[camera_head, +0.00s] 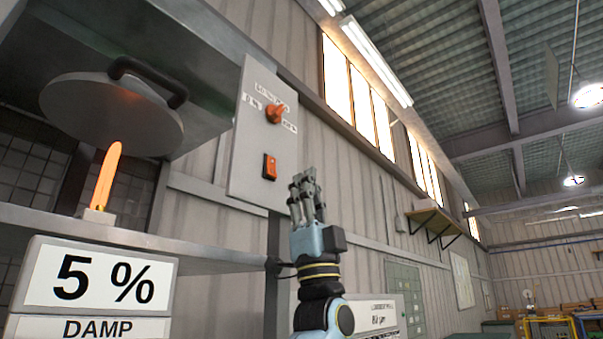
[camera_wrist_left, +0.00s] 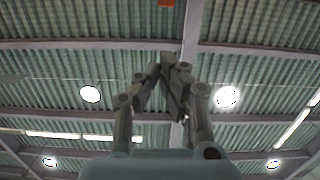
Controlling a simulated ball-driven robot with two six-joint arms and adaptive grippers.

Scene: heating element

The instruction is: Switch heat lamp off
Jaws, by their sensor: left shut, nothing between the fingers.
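A grey control panel (camera_head: 248,140) is fixed to the wall. It bears an orange rotary knob (camera_head: 275,113) with small labels around it, and an orange rocker switch (camera_head: 270,167) below. A flame-shaped orange element (camera_head: 105,176) glows on a small base under a round grey plate; I cannot tell if this is the heat lamp. My left gripper (camera_head: 306,184) points up, shut and empty, to the right of and slightly below the rocker switch, apart from it in the picture. Its closed fingers (camera_wrist_left: 172,70) also show in the left wrist view. My right gripper is out of view.
The round grey plate (camera_head: 112,112) with a black handle hangs at the upper left. A "5 % DAMP" sign (camera_head: 95,280) stands at the lower left, in front of a grey shelf rail (camera_head: 200,250). A wall shelf (camera_head: 432,222) is farther right.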

